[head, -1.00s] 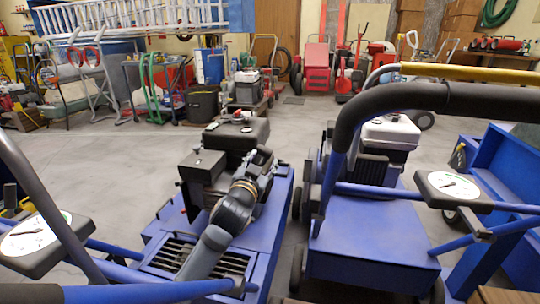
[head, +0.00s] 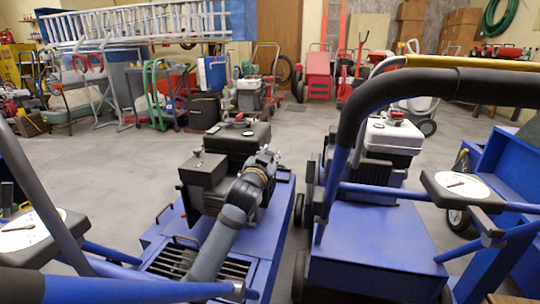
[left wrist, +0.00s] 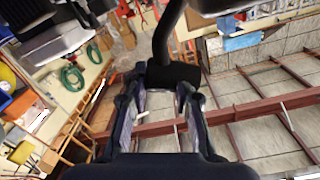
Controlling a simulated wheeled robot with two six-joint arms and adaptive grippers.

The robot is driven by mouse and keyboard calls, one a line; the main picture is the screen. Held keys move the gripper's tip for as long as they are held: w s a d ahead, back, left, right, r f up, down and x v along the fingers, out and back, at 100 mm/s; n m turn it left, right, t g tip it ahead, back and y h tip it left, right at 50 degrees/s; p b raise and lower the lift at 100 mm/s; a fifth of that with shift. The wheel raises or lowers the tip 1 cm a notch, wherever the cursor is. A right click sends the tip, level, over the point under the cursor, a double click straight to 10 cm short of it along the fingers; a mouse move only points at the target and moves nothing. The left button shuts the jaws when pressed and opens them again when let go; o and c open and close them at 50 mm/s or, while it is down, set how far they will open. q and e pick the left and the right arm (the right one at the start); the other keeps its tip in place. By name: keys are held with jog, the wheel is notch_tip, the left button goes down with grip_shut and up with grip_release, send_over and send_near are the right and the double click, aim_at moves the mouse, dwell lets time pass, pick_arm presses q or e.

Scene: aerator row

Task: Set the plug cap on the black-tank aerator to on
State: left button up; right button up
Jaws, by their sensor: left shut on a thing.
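The black-tank aerator is the left blue machine, with its black tank (head: 237,136) on top of the engine. My left gripper (head: 267,157) is at the right side of that engine, seen small and partly from behind my arm. In the left wrist view, my left gripper (left wrist: 158,88) is shut on a black plug cap (left wrist: 173,76). A dark curved lead (left wrist: 163,35) runs up from the cap. The spark plug is hidden, so I cannot tell whether the cap is seated on it. My right gripper is not in view.
A second blue aerator with a white tank (head: 393,136) stands close on the right. A thick black handlebar (head: 440,95) crosses the front right. White-dial control plates (head: 462,186) stick out on the handle frames. Open grey floor (head: 90,165) lies beyond on the left.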

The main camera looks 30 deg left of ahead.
pick_arm(q)
grip_shut()
jog(key=shift+s+a+r+n+p, duration=0.1)
jog(key=shift+a+r+n+p, duration=0.35)
jog(key=shift+p, duration=0.35)
jog(key=shift+s+a+n+p, duration=0.15)
jog(key=shift+a+n+p, duration=0.35)
jog(key=shift+n+p, duration=0.55)
jog(key=shift+s+a+n, duration=0.1)
jog(key=shift+a+n, duration=0.35)
jog(key=shift+n, duration=0.35)
jog(key=shift+s+a+n+p, duration=0.2)
jog(key=shift+a+n+p, duration=0.4)
jog(key=shift+n, duration=0.6)
jog(key=shift+a, duration=0.1)
jog(key=o, duration=1)
grip_release()
